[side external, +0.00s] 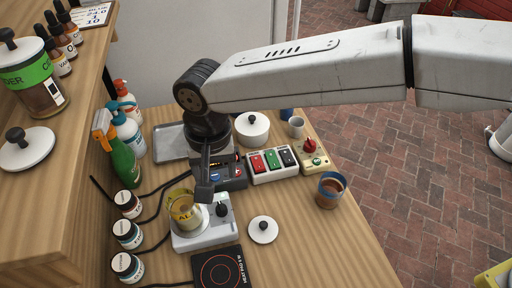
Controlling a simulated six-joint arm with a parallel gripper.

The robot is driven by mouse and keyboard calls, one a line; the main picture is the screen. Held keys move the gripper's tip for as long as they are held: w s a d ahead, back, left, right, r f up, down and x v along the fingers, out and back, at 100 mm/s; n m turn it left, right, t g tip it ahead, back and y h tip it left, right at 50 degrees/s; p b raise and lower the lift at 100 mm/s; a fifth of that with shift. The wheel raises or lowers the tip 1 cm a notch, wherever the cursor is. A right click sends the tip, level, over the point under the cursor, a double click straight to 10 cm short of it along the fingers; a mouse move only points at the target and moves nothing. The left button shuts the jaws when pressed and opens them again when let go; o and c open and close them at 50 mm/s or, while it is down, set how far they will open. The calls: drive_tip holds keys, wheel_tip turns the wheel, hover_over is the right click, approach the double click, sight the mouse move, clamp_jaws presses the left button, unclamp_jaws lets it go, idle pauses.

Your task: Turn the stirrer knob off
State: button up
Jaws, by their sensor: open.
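A white stirrer-like base (204,238) stands on the wooden table, with a glass beaker (182,212) of yellowish liquid on its left part. A black knob (222,210) is on its right part; its setting is too small to read. My gripper (204,190) points down just above and left of the knob, beside the beaker's rim. It is open and seems empty. The fingers are seen nearly edge-on, so the gap between them is hidden. I cannot tell whether a fingertip touches the beaker or knob.
A black hot plate (223,270) and a white lid (263,230) lie in front. A switch box (272,164), a yellow box with a red knob (314,162) and a brown-filled cup (330,190) are right. Small jars (128,234) and bottles (123,160) line the left.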

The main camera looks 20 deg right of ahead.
drive_tip(key=m, duration=0.8)
hover_over(221, 206)
wheel_tip(221, 206, down, 4)
drive_tip(key=shift+s+d+f, duration=0.15)
drive_tip(key=shift+f, duration=0.45)
drive_tip(key=shift+f, duration=0.1)
drive_tip(key=shift+f, duration=3.8)
clamp_jaws()
